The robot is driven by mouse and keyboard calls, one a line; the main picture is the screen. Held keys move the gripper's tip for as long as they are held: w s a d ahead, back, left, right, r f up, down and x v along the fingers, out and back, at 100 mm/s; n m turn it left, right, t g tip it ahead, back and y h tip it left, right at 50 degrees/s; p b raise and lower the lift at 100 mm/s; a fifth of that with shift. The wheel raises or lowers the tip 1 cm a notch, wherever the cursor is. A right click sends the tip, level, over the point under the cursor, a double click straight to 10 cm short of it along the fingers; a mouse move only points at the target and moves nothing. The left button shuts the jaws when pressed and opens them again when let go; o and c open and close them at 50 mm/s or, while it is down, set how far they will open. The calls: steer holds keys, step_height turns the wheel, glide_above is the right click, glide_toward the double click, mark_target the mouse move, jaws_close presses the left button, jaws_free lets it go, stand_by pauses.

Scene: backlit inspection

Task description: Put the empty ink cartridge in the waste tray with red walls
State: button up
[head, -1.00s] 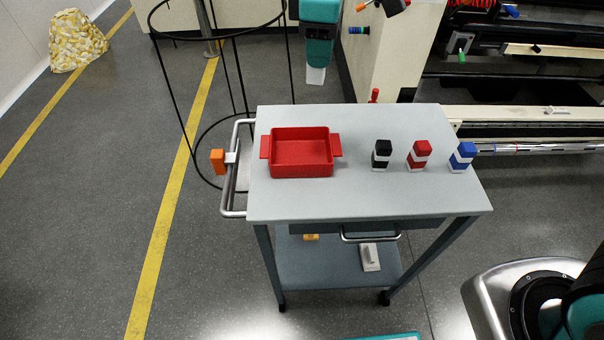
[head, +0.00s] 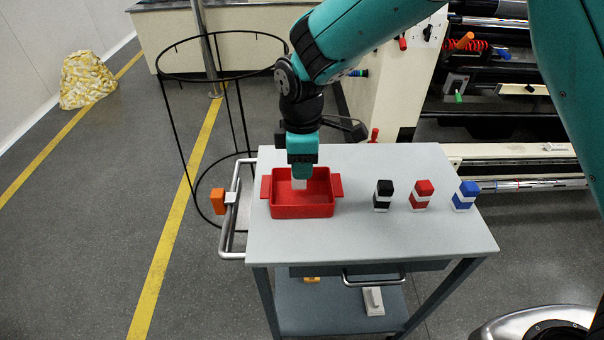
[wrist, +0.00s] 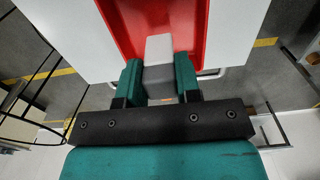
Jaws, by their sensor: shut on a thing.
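My gripper (head: 301,173) is shut on a pale grey-and-white cartridge (head: 299,184), which points down over the inside of the red-walled tray (head: 303,211). The wrist view shows the cartridge (wrist: 159,50) between my two teal fingers (wrist: 158,83), with the red tray wall (wrist: 195,25) around its far end. I cannot tell whether the cartridge touches the tray floor. The tray has a handle at each side and stands on the left part of the grey cart top (head: 390,235). No other thing shows inside it.
A black cartridge (head: 384,195), a red cartridge (head: 421,195) and a blue cartridge (head: 466,195) with white bands stand upright in a row right of the tray. A black wire hoop stand (head: 172,120) is left of the cart. The front of the cart top is clear.

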mark_target(296, 184)
steer(key=shift+f, duration=1.9)
steer(key=shift+f, duration=0.1)
steer(key=o, duration=0.9)
